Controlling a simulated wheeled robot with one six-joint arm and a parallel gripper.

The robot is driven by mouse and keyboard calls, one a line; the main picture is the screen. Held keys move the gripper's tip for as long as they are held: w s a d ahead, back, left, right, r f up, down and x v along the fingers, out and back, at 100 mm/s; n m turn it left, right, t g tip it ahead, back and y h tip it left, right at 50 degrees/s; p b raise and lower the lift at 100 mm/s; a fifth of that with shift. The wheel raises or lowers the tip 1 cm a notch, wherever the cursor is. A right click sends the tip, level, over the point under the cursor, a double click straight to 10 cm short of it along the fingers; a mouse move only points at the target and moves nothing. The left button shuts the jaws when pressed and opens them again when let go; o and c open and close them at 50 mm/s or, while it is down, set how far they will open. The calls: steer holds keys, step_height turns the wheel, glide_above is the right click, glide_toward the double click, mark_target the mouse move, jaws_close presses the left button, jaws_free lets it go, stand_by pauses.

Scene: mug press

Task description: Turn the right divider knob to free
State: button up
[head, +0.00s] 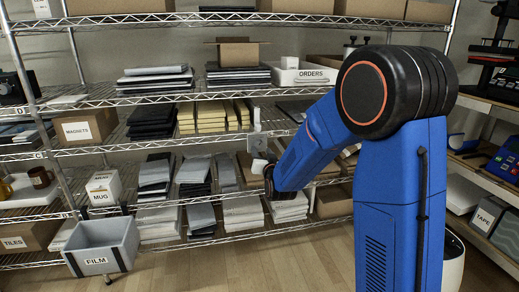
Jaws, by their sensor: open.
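A pale grey upright bracket (257,138) hangs at the front edge of the middle shelf, just right of a yellow stack. It may be the right divider; its knob is too small to make out, and its setting cannot be read. My gripper (268,174) is at the end of the blue arm, low in front of the shelves and below the bracket. It is open, small and partly hidden by the wrist. A small white piece (259,166) shows right beside it; I cannot tell whether they touch.
Wire shelves hold folded stacks, a MAGNETS box (76,131), a MUG box (103,187) and an ORDERS box (304,76). A grey FILM bin (103,244) sticks out at lower left. My arm hides part of the right shelves. The wooden floor (235,268) in front is clear.

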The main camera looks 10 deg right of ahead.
mark_target(259, 146)
steer(key=shift+w, duration=2.2)
steer(key=c, duration=1)
